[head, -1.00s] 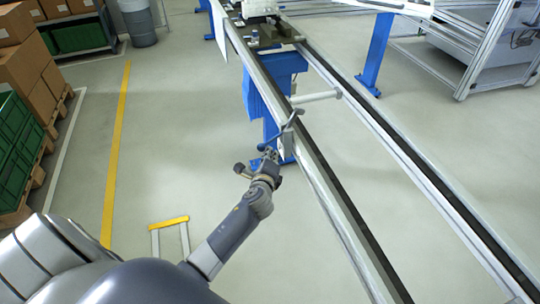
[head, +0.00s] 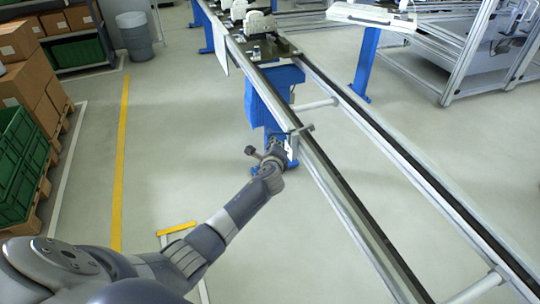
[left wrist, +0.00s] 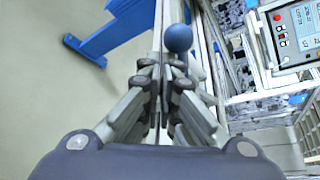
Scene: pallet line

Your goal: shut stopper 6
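A small grey stopper (head: 304,129) sits on the near rail of the line in the head view, with a short bar reaching over the rail. I cannot read a number on it. My left gripper (head: 280,147) is right beside it, on the outer left side of the rail, and partly hides it. In the left wrist view a blue ball knob (left wrist: 178,38) stands just beyond the fingertips, slightly to the right. The fingers of the left gripper (left wrist: 160,78) are close together with nothing visible held between them. My right gripper is out of view.
The near rail (head: 345,208) and far rail (head: 420,188) run away from me. A carrier (head: 262,50) with white parts stands farther up the line. A blue leg (head: 272,95) is behind the gripper. Green crates (head: 20,160) stand at the left; the floor between is clear.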

